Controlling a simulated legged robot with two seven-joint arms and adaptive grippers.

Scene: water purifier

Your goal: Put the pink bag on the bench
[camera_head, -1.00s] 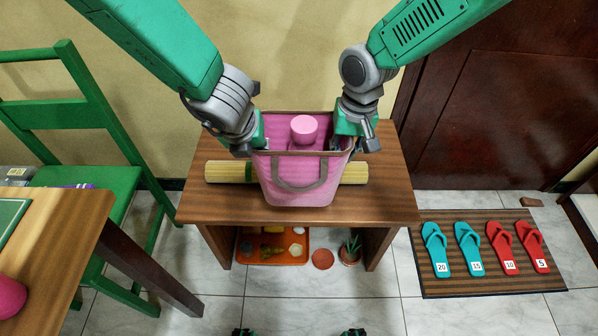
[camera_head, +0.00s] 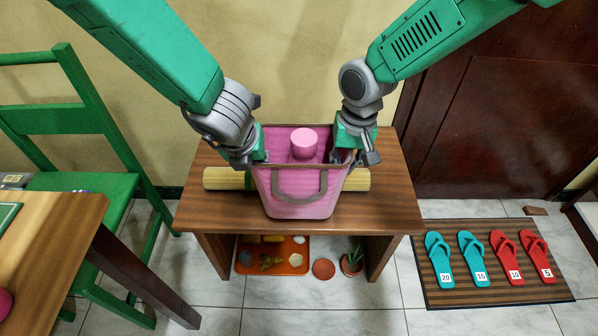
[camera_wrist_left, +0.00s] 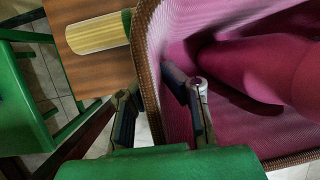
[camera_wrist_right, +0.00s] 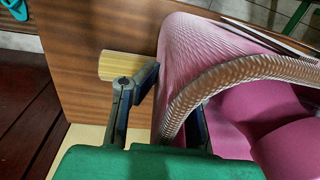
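The pink bag (camera_head: 300,190), with a brown rim and a looped front handle, is upright on the brown wooden bench (camera_head: 375,215), near its front edge. A rounded pink object (camera_head: 303,143) sticks up inside it. My left gripper (camera_head: 252,158) is at the bag's left side. In the left wrist view its fingers (camera_wrist_left: 153,95) lie on both sides of the bag wall and appear to pinch it. My right gripper (camera_head: 355,155) is at the right side, its fingers (camera_wrist_right: 168,100) likewise astride the wall. Finger contact is partly hidden by the wall.
A yellow roll (camera_head: 225,179) lies on the bench behind the bag. An orange tray (camera_head: 290,270), a small pot and a plant are below. A green chair (camera_head: 90,190) and wooden table (camera_head: 60,250) stand left. Flip-flops lie on a striped mat (camera_head: 500,295) at right.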

